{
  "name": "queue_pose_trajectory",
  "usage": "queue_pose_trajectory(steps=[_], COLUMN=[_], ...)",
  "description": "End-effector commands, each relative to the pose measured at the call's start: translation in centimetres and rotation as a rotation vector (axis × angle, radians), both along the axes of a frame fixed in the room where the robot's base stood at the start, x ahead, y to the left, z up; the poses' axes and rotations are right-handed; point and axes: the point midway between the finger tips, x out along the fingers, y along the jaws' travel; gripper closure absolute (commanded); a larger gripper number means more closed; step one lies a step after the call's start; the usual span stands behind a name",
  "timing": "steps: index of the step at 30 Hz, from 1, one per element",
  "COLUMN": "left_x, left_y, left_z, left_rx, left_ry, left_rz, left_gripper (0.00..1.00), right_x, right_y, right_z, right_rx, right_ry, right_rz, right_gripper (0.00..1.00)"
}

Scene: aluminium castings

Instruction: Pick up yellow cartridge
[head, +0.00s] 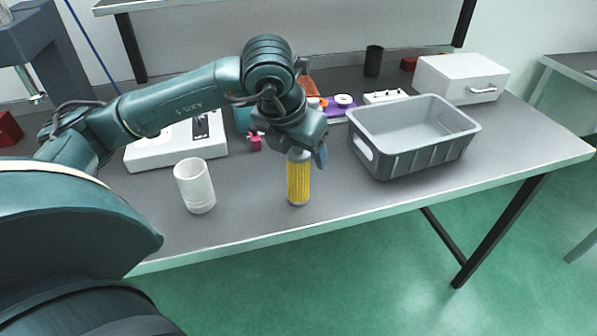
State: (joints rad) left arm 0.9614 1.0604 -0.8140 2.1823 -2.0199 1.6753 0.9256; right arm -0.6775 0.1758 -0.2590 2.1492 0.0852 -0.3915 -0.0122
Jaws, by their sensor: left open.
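The yellow cartridge (299,184) stands upright on the dark grey table top, close to its front edge. It has a ribbed yellow body, and its upper end is partly hidden by my left gripper. My left arm comes in from the left, and my left gripper (306,158) points down at the top of the cartridge. Its jaws are open, one on each side of the cartridge's upper end as far as I can see. I cannot tell whether they touch it. My right gripper does not show.
A white cup (195,187) stands left of the cartridge. A grey crate (408,153) stands to the right. A white device (177,148) and a small pink item (255,141) are behind. A white box (461,79) and a black cup (373,61) are farther back.

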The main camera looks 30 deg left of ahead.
Motion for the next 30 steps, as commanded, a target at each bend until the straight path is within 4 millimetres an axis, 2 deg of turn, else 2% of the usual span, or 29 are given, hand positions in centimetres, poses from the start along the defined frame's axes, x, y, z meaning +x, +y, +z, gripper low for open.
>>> queue_pose_trajectory(steps=[8,30], left_x=[0.12,0.10], left_y=[-0.02,-0.02], left_z=[-0.22,-0.17], left_rx=[-0.001,-0.001], left_ry=[-0.002,-0.002], left_rz=[-0.001,-0.001], left_gripper=[0.37,0.97], right_x=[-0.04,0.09], right_y=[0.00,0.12], right_z=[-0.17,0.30], right_rx=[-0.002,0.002], right_ry=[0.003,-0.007], right_rz=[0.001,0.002], right_gripper=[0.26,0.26])
